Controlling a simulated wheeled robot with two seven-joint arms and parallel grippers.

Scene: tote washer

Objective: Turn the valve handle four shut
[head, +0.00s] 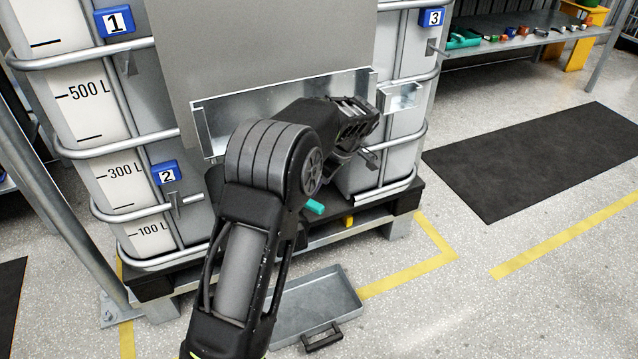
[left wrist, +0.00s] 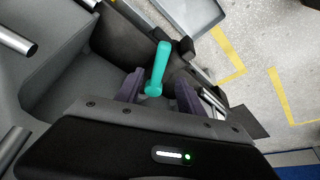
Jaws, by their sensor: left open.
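A teal lever handle (left wrist: 160,66) stands between the fingers of my left gripper (left wrist: 157,82) in the left wrist view, with a gap on each side. The fingers are open and not closed on it. In the head view a teal handle end (head: 315,207) shows low at the tank front, just right of my forearm. My arm hides the rest of it and the fingertips. I see no number four label, so I cannot tell which number this handle bears. My right gripper is not in view.
Number plates one (head: 114,22), two (head: 166,173) and three (head: 432,17) are on the caged tank. A yellow piece (head: 348,220) sits below its front. A grey tray (head: 352,292) lies on the floor. A dark mat (head: 540,160) lies right; floor around it is clear.

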